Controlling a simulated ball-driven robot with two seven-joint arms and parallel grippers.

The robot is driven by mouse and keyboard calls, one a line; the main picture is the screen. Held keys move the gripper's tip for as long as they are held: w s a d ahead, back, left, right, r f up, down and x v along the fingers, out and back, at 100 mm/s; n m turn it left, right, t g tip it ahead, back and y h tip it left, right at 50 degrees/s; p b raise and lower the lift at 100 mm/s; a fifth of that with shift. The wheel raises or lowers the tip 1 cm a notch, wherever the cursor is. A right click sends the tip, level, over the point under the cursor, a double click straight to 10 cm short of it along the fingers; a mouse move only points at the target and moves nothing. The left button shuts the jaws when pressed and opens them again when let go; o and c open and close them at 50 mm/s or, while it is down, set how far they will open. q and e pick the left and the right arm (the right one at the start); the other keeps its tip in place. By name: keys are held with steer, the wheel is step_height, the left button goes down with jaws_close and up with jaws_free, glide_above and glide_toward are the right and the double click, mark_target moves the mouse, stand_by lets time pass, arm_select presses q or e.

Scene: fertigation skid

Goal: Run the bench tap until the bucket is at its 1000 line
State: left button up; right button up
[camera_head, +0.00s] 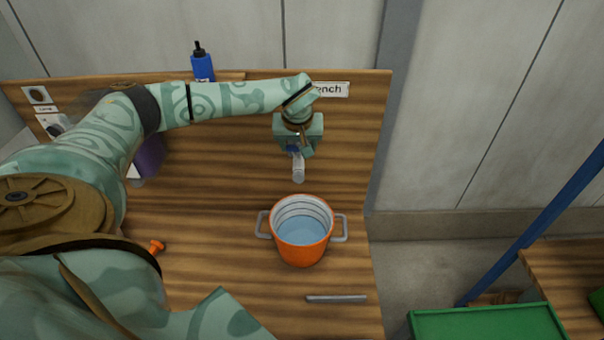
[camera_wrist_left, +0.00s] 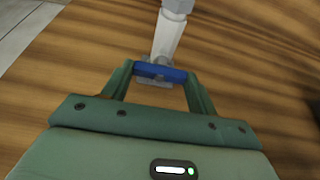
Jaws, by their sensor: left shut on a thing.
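The orange bucket (camera_head: 301,252) stands upright on the wooden bench, with grey handles on both sides. Pale blue water (camera_head: 303,231) lies inside it, and several dark lines ring the white inner wall above the water. I cannot read their numbers. The bench tap (camera_head: 299,170) points down above the bucket; I can make out no stream. Its pale spout also shows in the left wrist view (camera_wrist_left: 168,38). My left gripper (camera_head: 297,147) is shut on the blue tap handle (camera_wrist_left: 160,73), which sits between its fingers. My right gripper is not in view.
A sign reading "ench" (camera_head: 332,90) is partly hidden by my arm. A blue bottle (camera_head: 202,67) stands behind. A grey bar (camera_head: 336,298) lies in front of the bucket. An orange item (camera_head: 157,246) is at left. A green crate (camera_head: 488,323) is at lower right.

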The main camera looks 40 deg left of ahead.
arm_select(q)
steer(key=o, duration=1)
steer(key=shift+o, duration=0.2)
steer(key=p+v, duration=0.1)
steer(key=v, duration=1.5)
steer(key=shift+r, duration=0.15)
